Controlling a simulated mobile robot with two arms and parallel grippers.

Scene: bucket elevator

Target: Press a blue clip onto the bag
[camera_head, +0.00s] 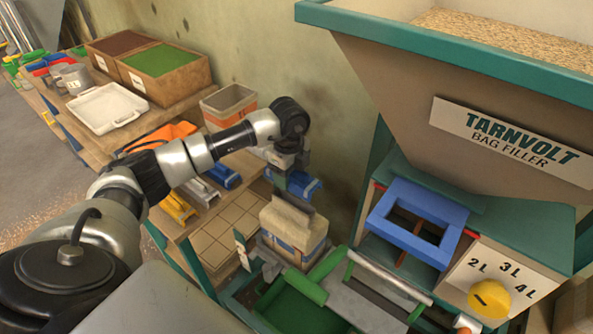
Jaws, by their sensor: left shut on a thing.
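My left gripper (284,176) points down above the bag and is shut on a blue clip (306,187). The clip sits at or just above the top of the bag; I cannot tell whether the two touch. The bag (297,226) is tan with a blue and orange band low on its front, and stands upright with its top edge raised. The gripper hides part of the clip. My right gripper is not in view.
Blue clips (224,176), grey clips and yellow clips (178,208) lie on the bench left of the bag. The bag filler (450,110) stands right, with a blue frame (417,221) and yellow dial (489,298). A green tray (292,308) lies in front.

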